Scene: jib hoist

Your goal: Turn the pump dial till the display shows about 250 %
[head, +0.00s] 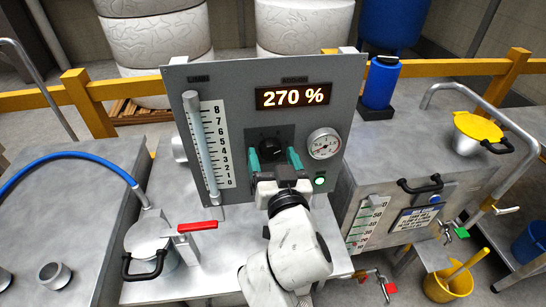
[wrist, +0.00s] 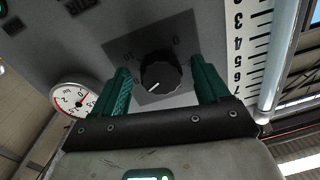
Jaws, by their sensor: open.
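The display (head: 293,95) on the grey panel reads 270 %. The black pump dial (head: 271,147) sits below it on a dark square plate. In the wrist view the dial (wrist: 160,72) shows a white pointer mark toward its lower left. My gripper (head: 274,160) is open in front of the panel, its green fingers on either side of the dial. In the wrist view the gripper (wrist: 163,88) has a visible gap between each finger and the dial. The lower part of the dial is partly hidden by my gripper in the head view.
A round gauge (head: 323,143) is right of the dial, with a lit green lamp (head: 320,181) below it. A scaled level tube (head: 203,145) stands at the panel's left. A red-handled valve (head: 197,227) and a lidded pot (head: 150,245) are on the metal top at left.

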